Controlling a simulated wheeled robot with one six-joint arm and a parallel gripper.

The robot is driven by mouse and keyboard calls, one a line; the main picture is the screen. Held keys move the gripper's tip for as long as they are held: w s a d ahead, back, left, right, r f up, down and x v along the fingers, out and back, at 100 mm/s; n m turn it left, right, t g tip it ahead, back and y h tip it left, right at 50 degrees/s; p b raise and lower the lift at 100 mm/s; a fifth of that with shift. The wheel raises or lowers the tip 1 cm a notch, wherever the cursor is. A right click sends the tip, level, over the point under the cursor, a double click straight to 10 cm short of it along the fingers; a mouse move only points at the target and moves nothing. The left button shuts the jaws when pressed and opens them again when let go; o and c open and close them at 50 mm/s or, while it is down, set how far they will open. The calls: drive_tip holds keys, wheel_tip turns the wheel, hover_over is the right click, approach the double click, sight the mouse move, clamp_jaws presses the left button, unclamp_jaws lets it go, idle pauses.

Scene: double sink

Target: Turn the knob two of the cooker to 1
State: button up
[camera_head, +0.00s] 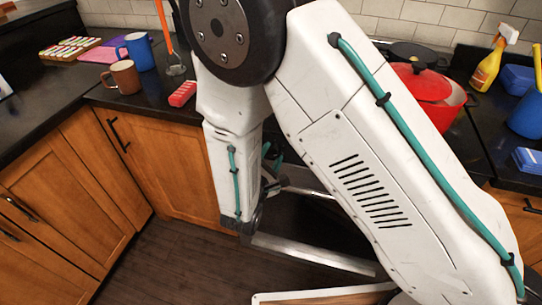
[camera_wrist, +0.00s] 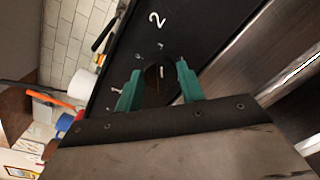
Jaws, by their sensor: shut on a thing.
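In the wrist view my gripper (camera_wrist: 159,84) has its two green fingers on either side of a round dark knob (camera_wrist: 160,75). It is shut on this knob. A short pale mark shows on the knob's face. In the head view my arm covers most of the cooker front, and the knob cannot be made out there.
A red pot (camera_head: 432,90) stands on the hob at the back right. Blue (camera_head: 140,50) and brown (camera_head: 122,77) mugs and a red block (camera_head: 183,93) stand on the left counter. A metal bar (camera_head: 310,255) runs low across the cooker front. Floor at the lower left is clear.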

drive_tip(key=shift+m, duration=0.6)
drive_tip(key=o, duration=1)
drive_tip(key=shift+c, duration=0.2)
drive_tip(key=shift+s, duration=0.1)
drive_tip(key=v, duration=0.7)
drive_tip(key=shift+s, duration=0.3)
drive_tip(key=shift+a, duration=0.1)
